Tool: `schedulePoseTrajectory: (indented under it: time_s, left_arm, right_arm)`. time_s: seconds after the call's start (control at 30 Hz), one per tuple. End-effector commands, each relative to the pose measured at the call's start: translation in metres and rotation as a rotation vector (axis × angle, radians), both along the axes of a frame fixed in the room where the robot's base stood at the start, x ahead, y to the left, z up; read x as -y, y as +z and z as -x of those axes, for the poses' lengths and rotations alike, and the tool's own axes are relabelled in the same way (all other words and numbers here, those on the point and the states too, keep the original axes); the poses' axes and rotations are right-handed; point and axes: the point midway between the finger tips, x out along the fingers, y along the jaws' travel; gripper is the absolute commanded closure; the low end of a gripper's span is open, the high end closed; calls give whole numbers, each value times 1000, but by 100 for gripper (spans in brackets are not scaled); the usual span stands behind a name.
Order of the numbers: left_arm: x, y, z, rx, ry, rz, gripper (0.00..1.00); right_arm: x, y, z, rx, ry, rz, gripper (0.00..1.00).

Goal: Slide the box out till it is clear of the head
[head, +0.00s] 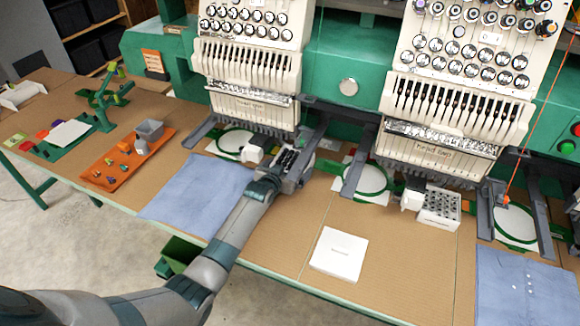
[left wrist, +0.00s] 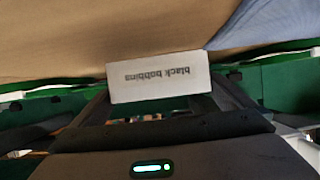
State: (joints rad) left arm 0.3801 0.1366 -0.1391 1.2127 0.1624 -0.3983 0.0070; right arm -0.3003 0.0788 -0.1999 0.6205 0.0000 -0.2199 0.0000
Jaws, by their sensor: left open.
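A white box (left wrist: 160,78) lettered "black bobbins", upside down to me, shows in the left wrist view, just beyond the gripper body. My left gripper (head: 290,162) is open in the head view, under the front of the left machine head (head: 245,95), and hides what is right below it. A small white block (head: 255,149) shows just left of the gripper. I cannot tell whether it is the lettered box, or whether the jaws touch the box. My right gripper is not in view.
A blue cloth (head: 197,190) and an orange tray (head: 125,160) are to the left. A second machine head (head: 450,110), a hoop (head: 366,181) and a bobbin tray (head: 440,208) are to the right.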

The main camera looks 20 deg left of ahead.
Motion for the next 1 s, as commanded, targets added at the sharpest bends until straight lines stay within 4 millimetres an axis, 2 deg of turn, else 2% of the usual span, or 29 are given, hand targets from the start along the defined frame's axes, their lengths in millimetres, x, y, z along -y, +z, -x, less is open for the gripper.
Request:
schedulePoseTrajectory:
  time_s: [0.43,0.6,1.0]
  left_arm:
    - [0,-2,-4,0,0,0,0]
    - [0,-2,-4,0,0,0,41]
    - [0,-2,-4,-1,1,0,42]
  right_arm:
    - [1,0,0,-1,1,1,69]
    - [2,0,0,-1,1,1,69]
    - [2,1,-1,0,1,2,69]
